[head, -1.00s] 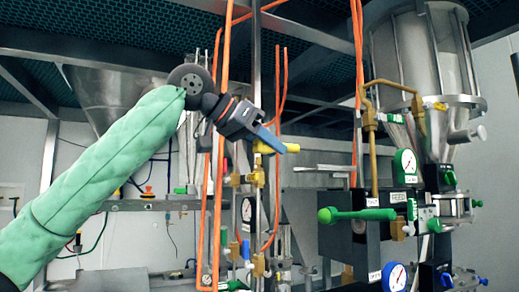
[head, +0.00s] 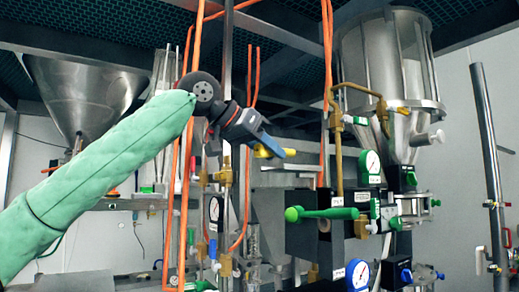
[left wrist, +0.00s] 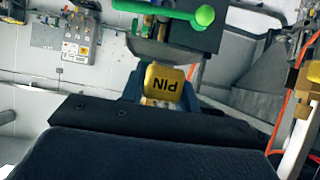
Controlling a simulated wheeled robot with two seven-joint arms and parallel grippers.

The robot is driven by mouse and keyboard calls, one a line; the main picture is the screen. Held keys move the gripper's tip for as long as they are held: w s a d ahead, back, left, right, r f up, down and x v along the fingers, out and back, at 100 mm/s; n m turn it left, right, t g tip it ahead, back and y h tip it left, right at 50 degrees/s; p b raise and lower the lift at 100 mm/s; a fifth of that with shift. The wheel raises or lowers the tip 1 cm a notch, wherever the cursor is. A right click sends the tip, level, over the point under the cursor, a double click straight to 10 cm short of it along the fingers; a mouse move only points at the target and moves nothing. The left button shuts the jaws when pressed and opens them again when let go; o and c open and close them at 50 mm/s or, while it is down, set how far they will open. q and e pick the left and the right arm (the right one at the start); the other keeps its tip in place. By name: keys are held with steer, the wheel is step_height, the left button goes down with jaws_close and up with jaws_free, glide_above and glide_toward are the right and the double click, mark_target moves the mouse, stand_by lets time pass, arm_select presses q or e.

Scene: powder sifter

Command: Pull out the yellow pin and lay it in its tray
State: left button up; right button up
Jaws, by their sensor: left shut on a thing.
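My left gripper (head: 270,145) reaches in from the left in the head view, with its blue fingers shut on the yellow pin (head: 284,152). The pin is up in the air beside the orange and steel pipes. In the left wrist view the yellow block (left wrist: 163,82) sits between the blue fingers, with the word PIN upside down on it. A thin grey ledge (head: 292,167) shows just below and right of the pin; I cannot tell whether it is the tray. My right gripper is not in view.
A green lever (head: 325,213) juts left from a dark panel with gauges, below the ledge. A steel hopper vessel (head: 390,80) stands to the right, with brass pipes beside it. Orange pipes (head: 193,130) run upright near my gripper. A steel funnel (head: 80,95) is at left.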

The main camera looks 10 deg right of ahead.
arm_select(q)
steer(key=shift+w+d, duration=0.2)
steer(key=shift+d, duration=0.35)
steer(key=shift+w+d, duration=0.15)
steer(key=shift+d, duration=0.35)
steer(key=shift+w+d+f, duration=0.1)
steer(key=shift+w+d, duration=0.25)
steer(key=shift+d, duration=0.5)
steer(key=shift+f, duration=0.8)
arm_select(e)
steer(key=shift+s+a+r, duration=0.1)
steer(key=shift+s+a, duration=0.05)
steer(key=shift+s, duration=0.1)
arm_select(q)
steer(key=o, duration=0.9)
steer(key=shift+o, duration=1)
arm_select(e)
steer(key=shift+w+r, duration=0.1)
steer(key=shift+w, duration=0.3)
